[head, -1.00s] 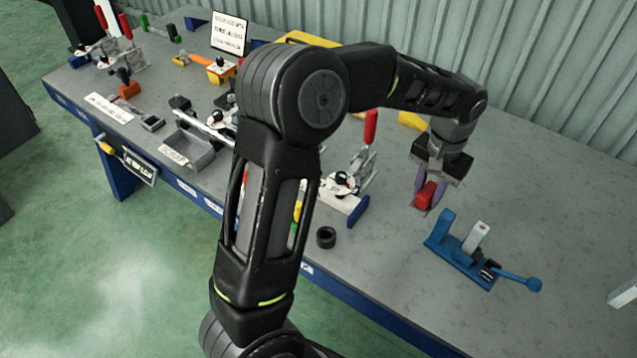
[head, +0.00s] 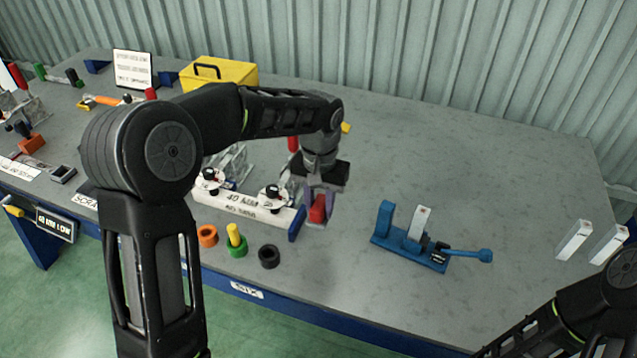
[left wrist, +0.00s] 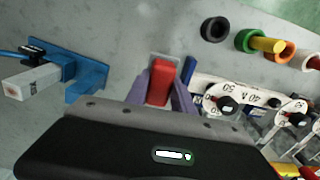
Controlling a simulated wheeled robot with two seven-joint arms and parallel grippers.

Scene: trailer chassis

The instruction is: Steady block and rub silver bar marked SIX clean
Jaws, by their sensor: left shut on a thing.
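A silver bar (head: 418,222) stands tilted in a blue clamp block (head: 410,247) on the bench; the left wrist view shows the bar (left wrist: 32,83) and blue block (left wrist: 80,68) at left. I can read no mark on the bar. My left gripper (head: 318,208) has purple fingers shut on a red block (left wrist: 160,82) with a grey underside. It is left of the clamp block, close to the blue end of a white fixture; I cannot tell whether the red block touches the bench. My right arm enters at lower right in the head view; its gripper is out of view.
Two pale bars (head: 573,240) stand at the right. Black (head: 269,256), green and orange rings lie in front. A SIX label (head: 247,290) is on the bench's front edge. The bench behind the clamp block is clear.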

